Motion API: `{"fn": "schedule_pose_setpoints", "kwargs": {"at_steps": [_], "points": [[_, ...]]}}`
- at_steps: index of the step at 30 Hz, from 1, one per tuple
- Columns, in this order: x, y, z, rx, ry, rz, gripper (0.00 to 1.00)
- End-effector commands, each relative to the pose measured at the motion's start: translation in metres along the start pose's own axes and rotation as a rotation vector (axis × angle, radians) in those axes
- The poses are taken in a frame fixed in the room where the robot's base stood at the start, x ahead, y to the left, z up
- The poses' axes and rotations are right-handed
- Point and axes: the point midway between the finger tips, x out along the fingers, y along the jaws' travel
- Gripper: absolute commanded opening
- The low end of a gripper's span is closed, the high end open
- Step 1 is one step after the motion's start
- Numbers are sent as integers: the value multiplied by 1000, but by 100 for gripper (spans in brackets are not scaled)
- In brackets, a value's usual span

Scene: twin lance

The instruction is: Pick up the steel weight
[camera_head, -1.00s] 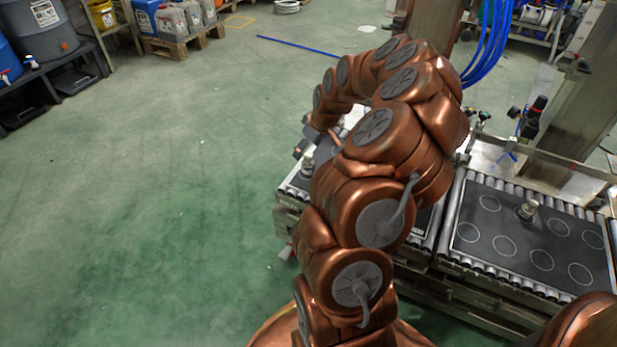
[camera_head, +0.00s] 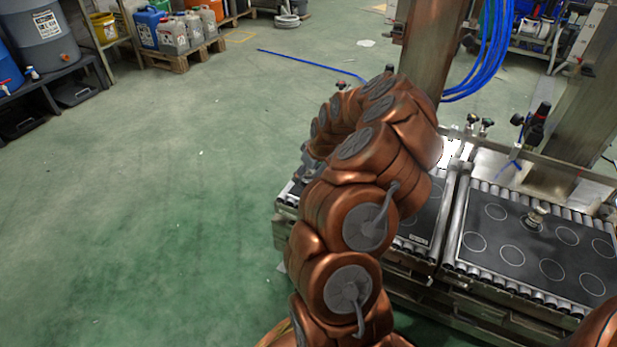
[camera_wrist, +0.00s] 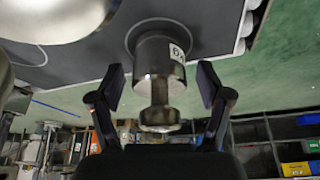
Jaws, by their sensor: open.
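In the wrist view, a shiny steel weight (camera_wrist: 158,55) with a narrow neck, a round knob and a white label stands on a ringed dark board (camera_wrist: 210,20). The picture is upside down, so its knob points downward. My gripper (camera_wrist: 162,84) is open, one dark finger on each side of the weight, with gaps showing between fingers and metal. In the head view my bent copper arm hides this weight and most of my gripper. Another steel weight (camera_head: 537,218) stands on the right board (camera_head: 483,245).
More shiny metal pieces (camera_wrist: 55,18) show at the wrist view's upper left, close to my left-hand finger. Roller conveyors (camera_head: 455,225) carry the boards. A metal post (camera_head: 425,45) and blue hoses (camera_head: 492,50) rise behind. The green floor (camera_head: 150,200) at left is open.

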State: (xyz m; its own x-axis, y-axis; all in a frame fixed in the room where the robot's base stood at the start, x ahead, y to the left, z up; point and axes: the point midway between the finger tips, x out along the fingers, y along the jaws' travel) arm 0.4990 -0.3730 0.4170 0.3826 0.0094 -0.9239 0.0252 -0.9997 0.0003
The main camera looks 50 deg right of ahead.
Motion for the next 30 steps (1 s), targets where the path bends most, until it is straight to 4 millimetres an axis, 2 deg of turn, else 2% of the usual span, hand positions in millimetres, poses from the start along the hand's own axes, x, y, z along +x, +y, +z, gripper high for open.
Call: {"fn": "schedule_pose_setpoints", "kwargs": {"at_steps": [4, 26, 30], "points": [[-1, 0, 0, 0, 0, 0, 78], [-1, 0, 0, 0, 0, 0, 2], [-1, 0, 0, 1, 0, -1, 0]]}}
